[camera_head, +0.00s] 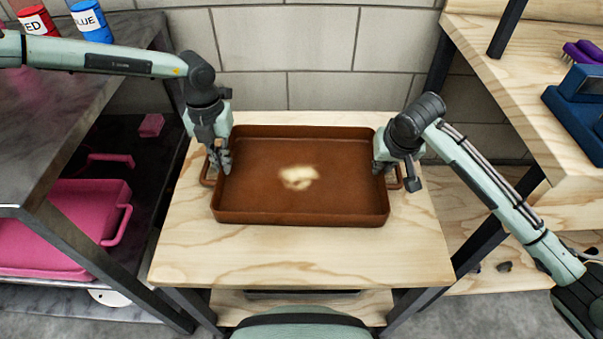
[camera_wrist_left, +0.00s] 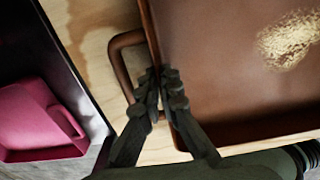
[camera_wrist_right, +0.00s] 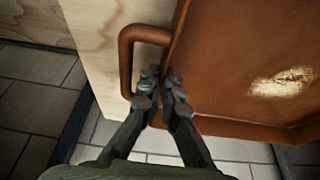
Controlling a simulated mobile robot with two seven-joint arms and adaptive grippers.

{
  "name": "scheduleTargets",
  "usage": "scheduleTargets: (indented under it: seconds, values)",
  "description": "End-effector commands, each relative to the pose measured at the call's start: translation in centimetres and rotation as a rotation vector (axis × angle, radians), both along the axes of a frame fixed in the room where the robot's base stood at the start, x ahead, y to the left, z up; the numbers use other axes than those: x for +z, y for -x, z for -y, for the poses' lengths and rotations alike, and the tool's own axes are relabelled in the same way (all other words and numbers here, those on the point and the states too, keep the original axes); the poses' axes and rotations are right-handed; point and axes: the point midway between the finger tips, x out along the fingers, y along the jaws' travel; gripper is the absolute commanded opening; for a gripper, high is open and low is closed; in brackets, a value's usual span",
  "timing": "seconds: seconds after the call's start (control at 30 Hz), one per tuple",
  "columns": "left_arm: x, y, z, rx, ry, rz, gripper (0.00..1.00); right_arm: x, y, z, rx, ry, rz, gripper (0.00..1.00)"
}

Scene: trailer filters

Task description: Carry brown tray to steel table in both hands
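The brown tray (camera_head: 300,215) is over the light wooden table (camera_head: 220,262), level, with a pale patch on its floor. I cannot tell whether it touches the wood. My left gripper (camera_head: 222,160) is at its left side; in the left wrist view the fingers (camera_wrist_left: 162,82) close on the tray wall beside the loop handle (camera_wrist_left: 118,60). My right gripper (camera_head: 385,167) is at its right side; in the right wrist view its fingers (camera_wrist_right: 161,82) close on the wall beside the other handle (camera_wrist_right: 127,60). The grey metal-topped table (camera_head: 50,130), seemingly the steel table, stands at left.
A red can (camera_head: 36,20) and a blue can (camera_head: 91,22) stand at the back of the grey table. Pink trays (camera_head: 60,240) lie on its lower shelf. A wooden shelf unit (camera_head: 520,90) with a blue object (camera_head: 578,105) stands at right. A block wall (camera_head: 320,50) is behind.

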Motion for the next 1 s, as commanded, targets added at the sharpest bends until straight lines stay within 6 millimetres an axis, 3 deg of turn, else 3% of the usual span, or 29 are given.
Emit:
scheduleTargets:
  seconds: [0.47,1.0]
  values:
    - [0.4,-0.1,0.0,0.001,0.001,0.002,0.0,0.4,-0.1,0.0,0.0,0.0,0.002,0.0]
    - [5.2,0.0,0.0,0.001,0.0,0.001,0.0,5.2,0.0,0.0,0.0,0.0,0.001,0.0]
